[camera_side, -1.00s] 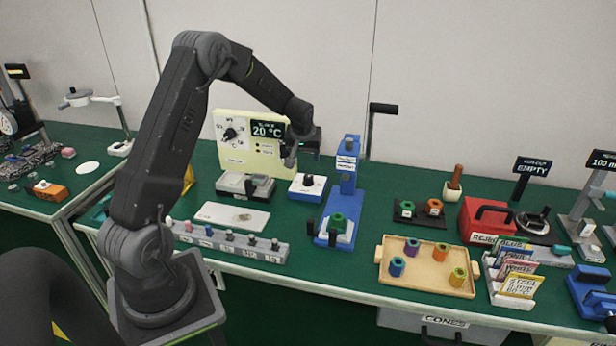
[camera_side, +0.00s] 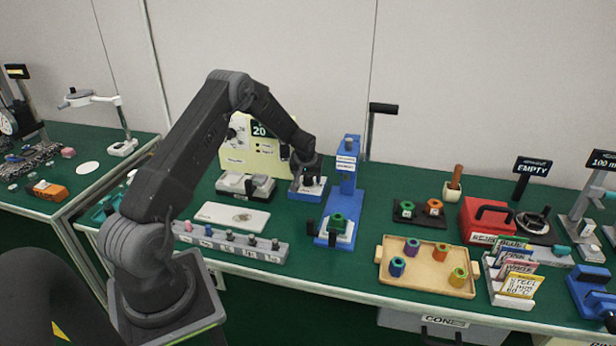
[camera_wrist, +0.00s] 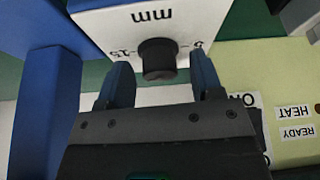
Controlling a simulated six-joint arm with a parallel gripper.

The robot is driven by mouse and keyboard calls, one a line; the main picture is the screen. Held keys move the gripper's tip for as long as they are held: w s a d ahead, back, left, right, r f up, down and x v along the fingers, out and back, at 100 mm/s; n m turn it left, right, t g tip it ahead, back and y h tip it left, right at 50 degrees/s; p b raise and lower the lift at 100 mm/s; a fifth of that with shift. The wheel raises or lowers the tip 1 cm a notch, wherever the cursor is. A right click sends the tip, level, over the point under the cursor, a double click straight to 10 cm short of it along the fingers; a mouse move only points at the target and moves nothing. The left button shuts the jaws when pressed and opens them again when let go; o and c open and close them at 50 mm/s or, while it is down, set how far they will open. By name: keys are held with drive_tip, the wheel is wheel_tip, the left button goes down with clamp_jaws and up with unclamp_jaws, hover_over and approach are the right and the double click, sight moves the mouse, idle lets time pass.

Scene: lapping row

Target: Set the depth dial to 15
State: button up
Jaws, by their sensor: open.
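The depth dial (camera_wrist: 158,58) is a black knob on a white panel marked "mm", with "15" printed to its left and another partly hidden mark to its right in the wrist view. No pointer reading is legible. In the side view, the small blue-and-white dial box (camera_side: 308,194) sits on the green bench, and my gripper mostly hides its knob. My gripper (camera_wrist: 160,80) is open, with one finger on each side of the knob and a visible gap to both. It points down over the box in the side view (camera_side: 306,176).
A blue press (camera_side: 346,180) with a green hexagonal piece stands just right of the dial box. A cream heater panel (camera_side: 240,156) stands behind, left, and a grey two-part unit (camera_side: 240,187) is close on the left. A white plate (camera_side: 232,216) lies in front, left.

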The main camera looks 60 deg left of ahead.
drive_tip(key=shift+c, duration=0.3)
drive_tip(key=c, duration=0.9)
drive_tip(key=shift+o, duration=0.2)
drive_tip(key=shift+m, duration=0.3)
drive_tip(key=m+h, duration=0.1)
drive_tip(key=m, duration=0.2)
drive_tip(key=shift+s+t, duration=0.1)
drive_tip(key=shift+t, duration=0.3)
drive_tip(key=shift+m+h, duration=0.8)
drive_tip(key=shift+m, duration=1.1)
drive_tip(key=shift+m+t, duration=0.3)
drive_tip(key=o, duration=0.9)
